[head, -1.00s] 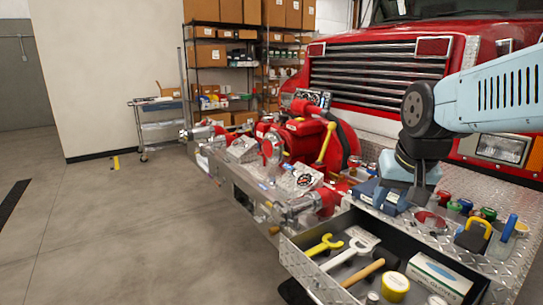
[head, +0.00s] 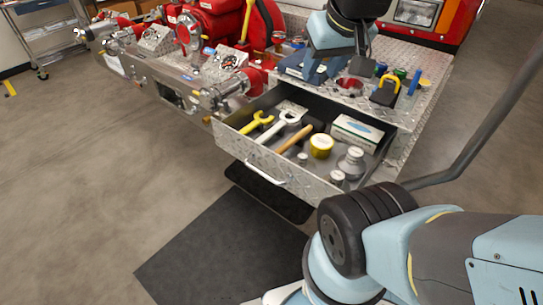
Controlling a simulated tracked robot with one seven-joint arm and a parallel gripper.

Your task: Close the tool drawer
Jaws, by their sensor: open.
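The tool drawer (head: 240,150) is pulled out from the front of the diamond-plate bumper. Its front panel carries a pale bar handle (head: 266,173). Inside lie a yellow spanner (head: 257,125), a white spanner (head: 280,130), a wooden-handled tool (head: 293,140), a yellow roll (head: 321,146), a glove box (head: 357,131) and grey metal fittings (head: 351,161). My gripper (head: 338,62) is above the bumper deck, behind the drawer, pointing down with its fingers apart and nothing seen between them. It is well away from the handle. Its upper part is cut off by the top edge.
A blue case (head: 294,66) and a yellow-handled padlock-like item (head: 386,90) stand on the deck near my gripper. Red pump parts and metal valves (head: 240,85) lie left. A dark mat (head: 215,245) covers the floor before the drawer. Open floor lies left.

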